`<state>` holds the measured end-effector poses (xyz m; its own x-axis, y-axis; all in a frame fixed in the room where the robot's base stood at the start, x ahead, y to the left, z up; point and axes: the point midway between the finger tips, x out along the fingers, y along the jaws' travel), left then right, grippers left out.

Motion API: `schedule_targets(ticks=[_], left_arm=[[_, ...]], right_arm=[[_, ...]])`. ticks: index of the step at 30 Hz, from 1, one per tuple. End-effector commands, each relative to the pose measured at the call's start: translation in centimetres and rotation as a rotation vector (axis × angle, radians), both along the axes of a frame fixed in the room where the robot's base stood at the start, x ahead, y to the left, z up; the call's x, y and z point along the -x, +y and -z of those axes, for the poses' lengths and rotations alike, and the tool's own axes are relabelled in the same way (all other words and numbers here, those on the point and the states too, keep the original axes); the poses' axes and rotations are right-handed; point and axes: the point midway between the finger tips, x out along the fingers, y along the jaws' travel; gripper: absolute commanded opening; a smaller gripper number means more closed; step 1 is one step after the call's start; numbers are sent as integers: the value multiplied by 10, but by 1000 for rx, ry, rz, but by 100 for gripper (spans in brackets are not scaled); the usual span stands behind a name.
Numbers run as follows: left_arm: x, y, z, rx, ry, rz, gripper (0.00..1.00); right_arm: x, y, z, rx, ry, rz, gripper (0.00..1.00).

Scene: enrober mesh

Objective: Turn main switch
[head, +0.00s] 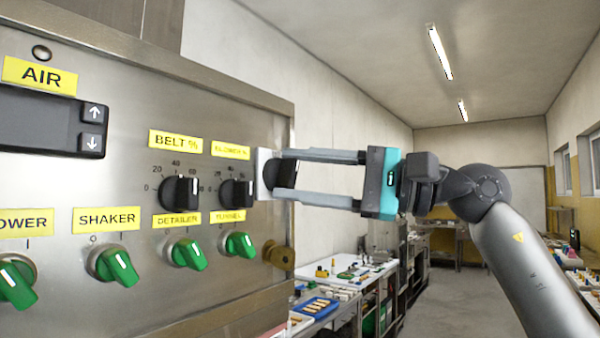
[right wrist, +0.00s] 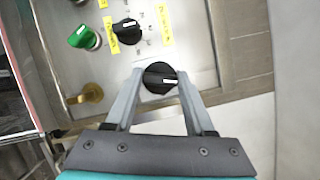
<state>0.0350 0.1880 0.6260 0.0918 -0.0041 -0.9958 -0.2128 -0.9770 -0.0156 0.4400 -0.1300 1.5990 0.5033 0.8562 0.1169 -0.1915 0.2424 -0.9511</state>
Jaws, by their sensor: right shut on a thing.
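The main switch (head: 272,174) is a black round knob on a pale plate at the right edge of the steel control panel. It also shows in the right wrist view (right wrist: 160,72), with a white mark pointing right in that picture. My right gripper (head: 281,174) reaches in from the right, its two long grey fingers above and below the knob. In the right wrist view its fingers (right wrist: 160,82) lie on either side of the knob, shut on it. The switch's own label is not readable. My left gripper is not in view.
The panel (head: 130,190) carries black dials (head: 180,192) and green knobs (head: 186,254) left of the switch. A brass-coloured fitting (head: 280,257) sticks out just below my gripper. Cluttered tables (head: 350,285) stand beyond; the aisle floor (head: 450,305) is clear.

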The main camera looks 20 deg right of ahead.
Motion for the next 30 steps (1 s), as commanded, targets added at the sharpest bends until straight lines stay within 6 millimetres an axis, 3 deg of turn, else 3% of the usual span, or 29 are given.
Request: schedule_targets(ticks=[13, 30], left_arm=[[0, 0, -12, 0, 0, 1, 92], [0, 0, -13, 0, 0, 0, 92]], right_arm=[[0, -1, -3, 216, -171, 3, 0], [-1, -1, -2, 260, -206, 3, 0]])
